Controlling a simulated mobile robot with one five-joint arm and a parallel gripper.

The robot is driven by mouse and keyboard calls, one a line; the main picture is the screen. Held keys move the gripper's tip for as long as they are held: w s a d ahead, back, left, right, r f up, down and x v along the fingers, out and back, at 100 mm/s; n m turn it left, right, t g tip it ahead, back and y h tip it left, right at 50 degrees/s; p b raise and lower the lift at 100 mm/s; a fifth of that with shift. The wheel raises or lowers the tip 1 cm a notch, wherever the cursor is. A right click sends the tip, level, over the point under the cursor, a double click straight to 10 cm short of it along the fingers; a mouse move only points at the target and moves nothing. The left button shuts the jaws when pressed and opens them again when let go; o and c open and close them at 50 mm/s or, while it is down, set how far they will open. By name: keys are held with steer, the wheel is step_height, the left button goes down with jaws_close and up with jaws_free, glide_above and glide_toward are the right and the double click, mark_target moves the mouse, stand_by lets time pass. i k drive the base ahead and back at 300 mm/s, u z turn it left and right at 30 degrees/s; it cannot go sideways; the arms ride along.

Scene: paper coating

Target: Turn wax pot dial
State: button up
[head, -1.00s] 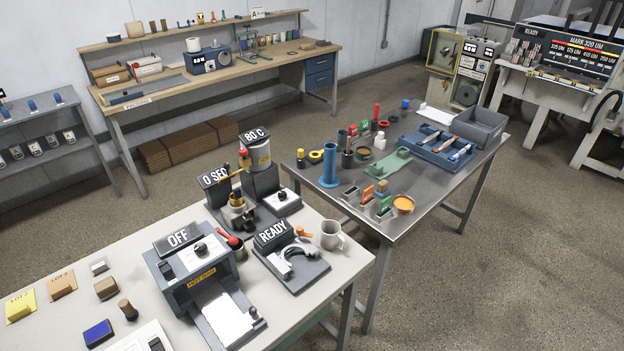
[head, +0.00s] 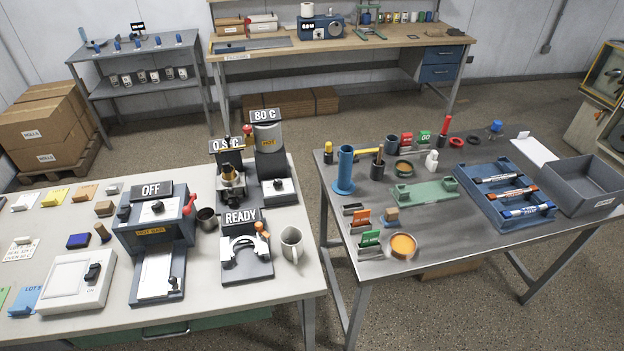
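The wax pot (head: 268,141) is a light grey cylinder with a yellow HOT label, at the back right of the white table. A black sign (head: 265,115) above it reads 80 C. Below it is a dark stand with a pale panel carrying a small dark dial (head: 279,184). The dial's pointer direction is too small to read. My gripper is not in view.
Left of the pot stands a device with a 0 SEC sign (head: 226,144). In front are a READY device (head: 246,258), a white mug (head: 291,244) and an OFF machine (head: 152,232). A floor gap separates this table from the grey metal table (head: 450,240).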

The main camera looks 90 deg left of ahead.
mark_target(278, 185)
steer(key=u, duration=1.65)
steer(key=k, duration=0.1)
steer(key=u, duration=2.25)
steer(key=i, duration=1)
steer(key=u, duration=0.25)
